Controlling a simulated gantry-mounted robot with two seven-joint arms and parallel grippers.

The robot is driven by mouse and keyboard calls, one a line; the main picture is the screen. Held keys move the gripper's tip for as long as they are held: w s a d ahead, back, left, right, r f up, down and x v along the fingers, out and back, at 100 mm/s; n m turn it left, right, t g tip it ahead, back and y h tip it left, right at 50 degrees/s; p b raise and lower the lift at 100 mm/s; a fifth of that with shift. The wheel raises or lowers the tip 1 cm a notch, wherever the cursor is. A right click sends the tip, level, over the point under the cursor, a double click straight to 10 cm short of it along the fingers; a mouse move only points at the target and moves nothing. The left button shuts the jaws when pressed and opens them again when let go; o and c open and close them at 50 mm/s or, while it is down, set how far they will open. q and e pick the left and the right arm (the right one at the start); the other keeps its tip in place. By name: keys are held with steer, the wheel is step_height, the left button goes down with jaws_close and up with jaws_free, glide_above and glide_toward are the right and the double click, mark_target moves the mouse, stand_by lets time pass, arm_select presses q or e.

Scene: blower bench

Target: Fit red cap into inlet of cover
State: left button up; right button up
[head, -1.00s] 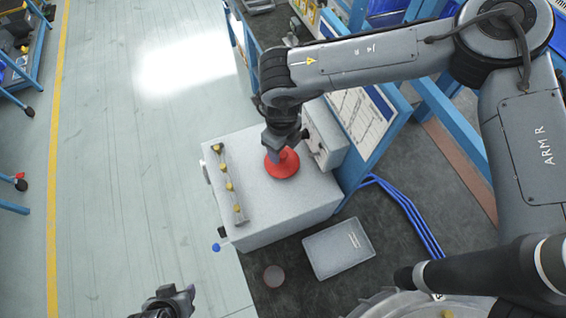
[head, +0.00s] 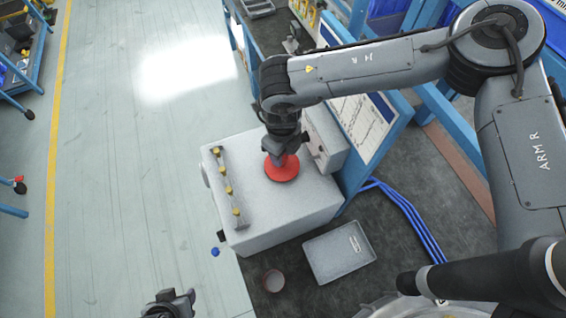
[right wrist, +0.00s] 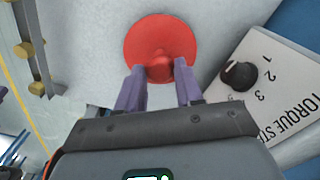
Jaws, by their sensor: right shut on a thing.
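The red cap (head: 284,172) is a round disc with a raised knob. It is at the top of the pale grey box (head: 262,220); I cannot tell whether it rests on it or is just above. My right gripper (head: 279,155) points down at the cap. In the right wrist view, its two fingers (right wrist: 160,85) are shut on the knob of the cap (right wrist: 152,42). My left gripper (head: 172,302) is at the bottom edge of the head view, away from the box; its jaws are unclear. A pale round part (head: 385,306), possibly the cover, is partly hidden by my arm; no inlet is clear.
A rail with several yellow knobs (head: 228,188) lies along the box's left side. A torque control box (head: 326,140) with a dial stands close right of the cap. A grey tray (head: 318,268), a small round cup (head: 273,281) and blue hoses (head: 408,212) are on the dark bench.

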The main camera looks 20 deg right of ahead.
steer(key=shift+r, duration=0.2)
steer(key=shift+r+p, duration=1.3)
steer(key=shift+r, duration=0.4)
